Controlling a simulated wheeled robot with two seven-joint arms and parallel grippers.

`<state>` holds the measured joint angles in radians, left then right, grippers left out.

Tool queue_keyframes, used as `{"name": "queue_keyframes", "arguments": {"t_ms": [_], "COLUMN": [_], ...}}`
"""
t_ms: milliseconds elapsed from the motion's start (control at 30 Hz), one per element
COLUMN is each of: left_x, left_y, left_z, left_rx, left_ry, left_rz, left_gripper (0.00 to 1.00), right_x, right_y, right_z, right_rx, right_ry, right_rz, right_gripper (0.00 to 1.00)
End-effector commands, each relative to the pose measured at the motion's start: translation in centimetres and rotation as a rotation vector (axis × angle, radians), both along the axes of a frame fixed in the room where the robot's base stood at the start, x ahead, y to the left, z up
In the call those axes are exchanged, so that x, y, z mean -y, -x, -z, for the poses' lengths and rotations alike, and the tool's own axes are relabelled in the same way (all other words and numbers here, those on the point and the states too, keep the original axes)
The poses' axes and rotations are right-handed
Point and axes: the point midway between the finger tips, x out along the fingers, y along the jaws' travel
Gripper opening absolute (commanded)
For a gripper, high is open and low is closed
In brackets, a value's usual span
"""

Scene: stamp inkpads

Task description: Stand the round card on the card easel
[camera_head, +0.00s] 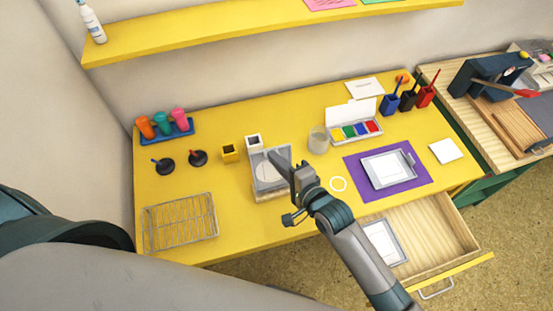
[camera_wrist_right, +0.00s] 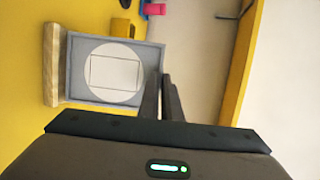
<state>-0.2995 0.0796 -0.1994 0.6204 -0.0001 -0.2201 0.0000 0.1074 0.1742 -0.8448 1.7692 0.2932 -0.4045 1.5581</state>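The card easel (camera_head: 269,195) stands near the front middle of the yellow desk, a grey panel with a wooden foot. In the right wrist view its grey panel (camera_wrist_right: 74,85) and wooden ledge (camera_wrist_right: 51,60) show large. My left gripper is out of view.
A wire rack (camera_head: 180,222) lies left of the easel. A purple mat (camera_head: 365,192) with a framed card is at right. The drawer (camera_head: 440,227) below is open.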

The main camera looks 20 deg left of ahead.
Motion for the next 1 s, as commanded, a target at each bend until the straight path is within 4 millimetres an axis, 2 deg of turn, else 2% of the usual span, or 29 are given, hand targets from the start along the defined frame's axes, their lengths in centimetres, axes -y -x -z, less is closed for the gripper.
{"name": "queue_keyframes", "arguments": {"t_ms": [1000], "left_x": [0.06], "left_y": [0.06], "left_z": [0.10], "left_rx": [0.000], "left_ry": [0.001], "left_rz": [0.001], "left_gripper": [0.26], "right_x": [0.00], "right_y": [-0.01], "right_z": [0.67], "right_rx": [0.001], "right_ry": [-0.001], "right_rz": [0.000], "right_gripper": [0.00]}}
